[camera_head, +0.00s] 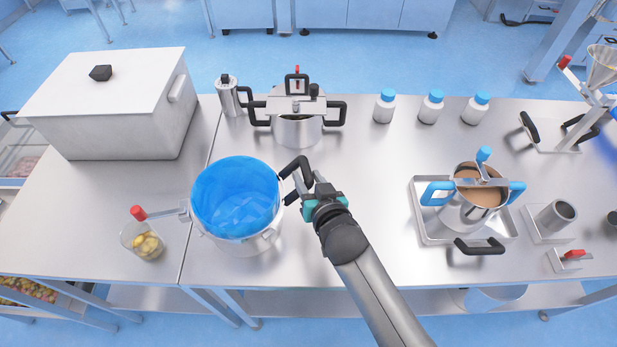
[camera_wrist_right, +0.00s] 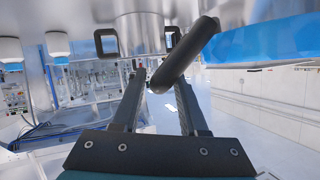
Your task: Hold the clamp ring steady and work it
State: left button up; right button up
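A pot lined with a blue bag (camera_head: 237,195) stands at the table's left middle. A metal band, which looks like the clamp ring (camera_head: 198,226), runs round its upper part. A flat arm with a red knob (camera_head: 138,212) sticks out at its left. My right gripper (camera_head: 297,179) is at the pot's right side, its fingers apart. In the right wrist view, a dark round handle (camera_wrist_right: 186,54) crosses slantwise near the fingertips of the right gripper (camera_wrist_right: 160,78); I cannot tell whether they touch it. My left gripper is not in view.
A steel pot with black handles (camera_head: 297,131) stands behind. A glass of yellow pieces (camera_head: 143,243) is under the red knob. A white lidded box (camera_head: 120,100) is at back left. White bottles (camera_head: 383,108) and a tray with a brown-filled pot (camera_head: 425,228) are on the right.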

grip_shut()
dwell(0.3)
dwell(0.6)
